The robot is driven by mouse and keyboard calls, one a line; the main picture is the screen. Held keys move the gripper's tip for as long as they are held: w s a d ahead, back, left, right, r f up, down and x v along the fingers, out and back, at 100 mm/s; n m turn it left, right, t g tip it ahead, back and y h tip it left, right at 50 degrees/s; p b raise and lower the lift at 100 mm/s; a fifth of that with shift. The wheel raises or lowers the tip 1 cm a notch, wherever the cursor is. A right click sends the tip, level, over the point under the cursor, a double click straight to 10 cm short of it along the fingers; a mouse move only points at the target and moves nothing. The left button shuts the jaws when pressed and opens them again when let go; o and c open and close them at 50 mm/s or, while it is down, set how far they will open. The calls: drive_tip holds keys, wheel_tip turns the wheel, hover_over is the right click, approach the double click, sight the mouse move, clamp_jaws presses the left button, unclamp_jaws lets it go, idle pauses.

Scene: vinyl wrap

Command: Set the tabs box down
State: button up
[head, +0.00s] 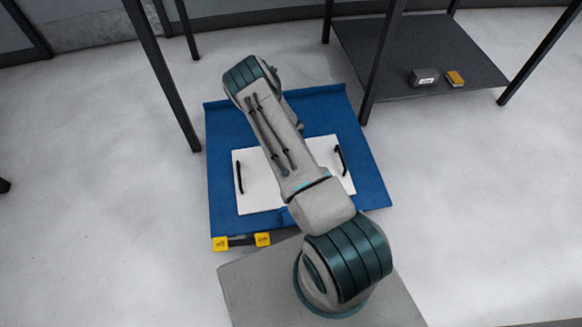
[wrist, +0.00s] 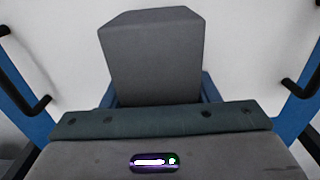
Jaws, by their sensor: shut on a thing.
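A plain grey box (wrist: 150,62), taken to be the tabs box, fills the upper middle of the wrist view. No label shows on the faces in view. My gripper (wrist: 160,92) is shut on it, with the box sticking out beyond the gripper body. In the head view my arm covers the gripper and the held box. The arm reaches over a white panel with two black handles (head: 262,205), which lies on a blue surface (head: 370,185). Whether the box touches anything beneath it cannot be told.
A dark low shelf (head: 400,45) at the upper right carries a small grey box with a white label (head: 424,77) and a yellow item (head: 455,79). Dark posts stand around the blue surface. Two yellow labelled blocks (head: 220,243) sit at its front edge. Pale floor lies open at left.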

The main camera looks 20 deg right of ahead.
drive_tip(key=shift+f+b, duration=0.65)
drive_tip(key=shift+f, duration=1.1)
drive_tip(key=shift+f, duration=0.2)
drive_tip(key=o, duration=1.1)
drive_tip(key=shift+r, duration=0.15)
